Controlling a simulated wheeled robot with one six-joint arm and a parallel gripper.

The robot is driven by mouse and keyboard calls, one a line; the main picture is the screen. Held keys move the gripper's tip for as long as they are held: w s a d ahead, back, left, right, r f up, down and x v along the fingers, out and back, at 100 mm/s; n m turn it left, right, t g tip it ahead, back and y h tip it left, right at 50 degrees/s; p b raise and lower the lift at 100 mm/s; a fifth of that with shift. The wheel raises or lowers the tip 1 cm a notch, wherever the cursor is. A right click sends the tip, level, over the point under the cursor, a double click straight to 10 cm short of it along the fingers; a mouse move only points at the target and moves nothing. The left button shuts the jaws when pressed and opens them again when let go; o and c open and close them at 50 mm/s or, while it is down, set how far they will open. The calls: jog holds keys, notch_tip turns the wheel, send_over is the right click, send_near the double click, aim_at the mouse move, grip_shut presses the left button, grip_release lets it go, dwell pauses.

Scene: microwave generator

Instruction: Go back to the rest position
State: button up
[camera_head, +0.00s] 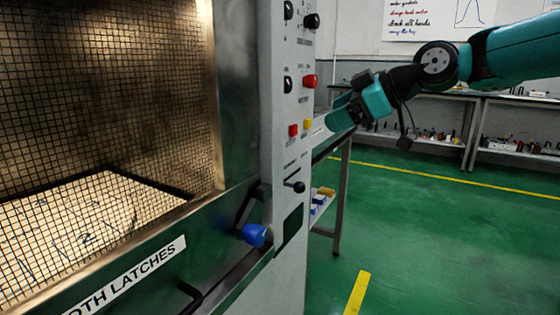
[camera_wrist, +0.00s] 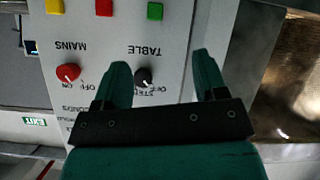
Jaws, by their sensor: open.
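My gripper (camera_head: 332,122) is at the end of my teal and black arm, beside the right edge of the control panel (camera_head: 281,155). In the wrist view my gripper (camera_wrist: 163,70) shows two teal fingers spread apart with nothing held between them. The panel appears upside down there. A black TABLE knob (camera_wrist: 143,76) lies behind the gap between the fingers, and a red MAINS knob (camera_wrist: 68,72) is left of them. I cannot tell how far the fingertips are from the panel. The red knob also shows in the head view (camera_head: 309,81).
The microwave generator's mesh-fronted chamber (camera_head: 100,90) fills the left, with a blue-knobbed latch (camera_head: 254,235) at its lower right. A workbench (camera_head: 345,180) stands behind the panel. Shelves (camera_head: 435,125) line the back wall. Green floor (camera_head: 430,240) is clear at right.

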jog(key=s+d+f+m+g+h, duration=0.1)
jog(key=s+f+m+g+h, duration=0.3)
jog(key=s, duration=0.7)
jog(key=s+d+f+m, duration=0.1)
jog(key=s+f, duration=0.5)
jog(key=s, duration=0.5)
jog(key=s+d+f+m+g+h, duration=0.1)
jog(key=s+f+m+g+h, duration=0.15)
jog(key=s+f, duration=0.6)
notch_tip(320, 180, up, 23)
jog(key=s+p, duration=0.2)
jog(key=p, duration=1.8)
jog(key=shift+s+m+p, duration=0.3)
jog(key=shift+s+m, duration=0.05)
jog(key=shift+s, duration=0.05)
jog(key=shift+f+y, duration=0.1)
jog(key=shift+y, duration=0.15)
